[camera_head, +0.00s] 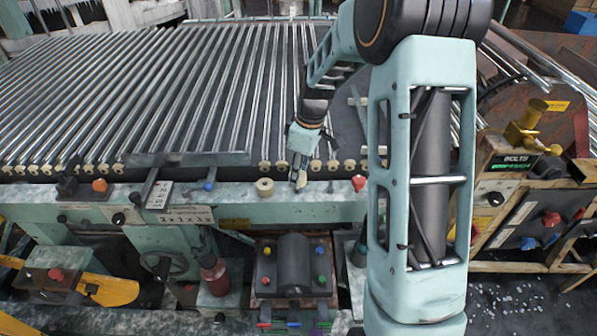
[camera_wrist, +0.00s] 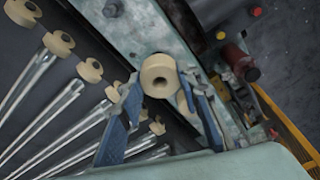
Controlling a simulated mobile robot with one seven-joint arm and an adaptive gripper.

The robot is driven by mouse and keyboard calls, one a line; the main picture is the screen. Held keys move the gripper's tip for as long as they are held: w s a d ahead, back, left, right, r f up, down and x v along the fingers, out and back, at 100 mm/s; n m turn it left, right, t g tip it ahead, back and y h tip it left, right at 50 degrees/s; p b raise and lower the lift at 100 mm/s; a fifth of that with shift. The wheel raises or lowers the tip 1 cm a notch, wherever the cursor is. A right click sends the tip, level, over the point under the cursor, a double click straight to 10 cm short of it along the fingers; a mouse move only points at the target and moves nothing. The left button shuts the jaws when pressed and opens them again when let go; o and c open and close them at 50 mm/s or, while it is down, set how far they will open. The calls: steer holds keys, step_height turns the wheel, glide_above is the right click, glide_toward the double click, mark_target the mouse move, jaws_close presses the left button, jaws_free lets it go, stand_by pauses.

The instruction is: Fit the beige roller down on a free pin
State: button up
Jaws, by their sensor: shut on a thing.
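My gripper (camera_head: 300,180) is low over the pale green front beam, shut on a beige roller (camera_head: 302,177). Another beige roller (camera_head: 265,186) stands on the beam, a little left of my gripper in the head view. I cannot make out a free pin, nor whether the held roller touches anything beneath it.
A blue knob (camera_head: 209,185) and a red knob (camera_head: 359,183) rise from the beam on either side.

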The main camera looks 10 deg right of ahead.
mark_target(305, 177)
steer(key=shift+f+b, duration=1.1)
steer(key=shift+f, duration=0.45)
steer(key=o, duration=1.2)
steer(key=r, duration=0.4)
steer(key=d+r, duration=0.1)
steer(key=r, duration=0.3)
steer(key=s+r, duration=0.1)
steer(key=r, duration=0.3)
steer(key=shift+d, duration=0.25)
steer(key=shift+f, duration=0.1)
